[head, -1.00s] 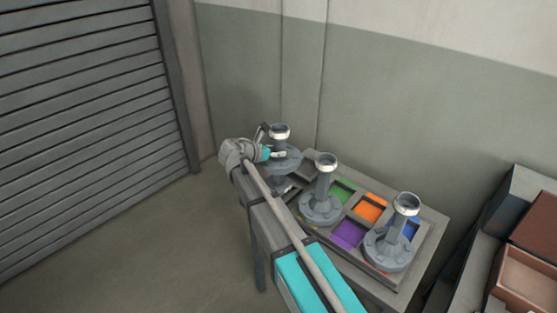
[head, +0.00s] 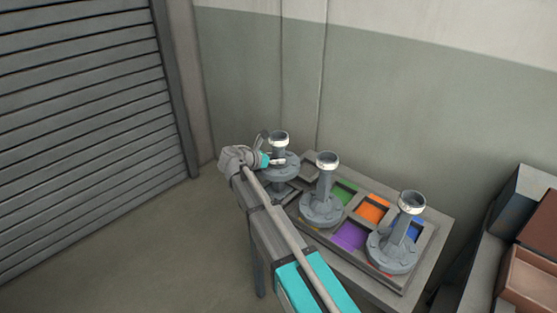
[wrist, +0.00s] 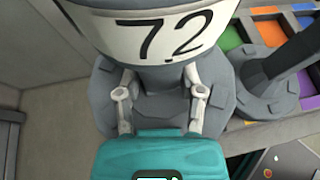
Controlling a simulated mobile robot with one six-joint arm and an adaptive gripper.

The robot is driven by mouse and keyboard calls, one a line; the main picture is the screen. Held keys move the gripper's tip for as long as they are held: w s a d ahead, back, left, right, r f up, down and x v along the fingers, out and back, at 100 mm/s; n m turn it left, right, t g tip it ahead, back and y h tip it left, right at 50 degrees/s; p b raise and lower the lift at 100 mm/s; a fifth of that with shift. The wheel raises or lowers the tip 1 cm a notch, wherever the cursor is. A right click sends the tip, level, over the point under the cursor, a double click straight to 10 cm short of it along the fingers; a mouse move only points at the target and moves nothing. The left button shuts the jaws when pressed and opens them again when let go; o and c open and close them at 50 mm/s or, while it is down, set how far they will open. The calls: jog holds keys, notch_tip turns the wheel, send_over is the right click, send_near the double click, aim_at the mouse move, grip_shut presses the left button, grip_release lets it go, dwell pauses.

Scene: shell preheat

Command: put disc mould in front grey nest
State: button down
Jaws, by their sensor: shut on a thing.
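My gripper (head: 273,159) is shut on the upright stem of a grey flanged mould (head: 289,172), which I take to be the disc mould, at the left end of the tray. In the wrist view its pale collar marked "7.2" (wrist: 165,38) is above my fingers (wrist: 160,95) and its wide flange (wrist: 110,90) lies below them. In the head view the mould appears over a grey part of the tray (head: 285,192). That spot is mostly hidden by the mould and my arm, so I cannot tell whether they touch. A grey compartment (head: 312,164) shows behind it.
Two similar moulds stand on the tray, one in the middle (head: 322,203) and one at the right (head: 393,250). Green (head: 344,192), orange (head: 373,208), purple (head: 349,236) and blue (head: 414,232) compartments show between them. A wall stands behind; boxes (head: 530,230) are at the right.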

jog(key=shift+f, duration=0.15)
jog(key=shift+c, duration=1)
grip_release()
jog(key=shift+s+a+r, duration=0.35)
jog(key=shift+r, duration=0.1)
jog(key=p+v, duration=0.4)
jog(key=v, duration=0.7)
jog(key=shift+p, duration=0.3)
jog(key=shift+f, duration=0.15)
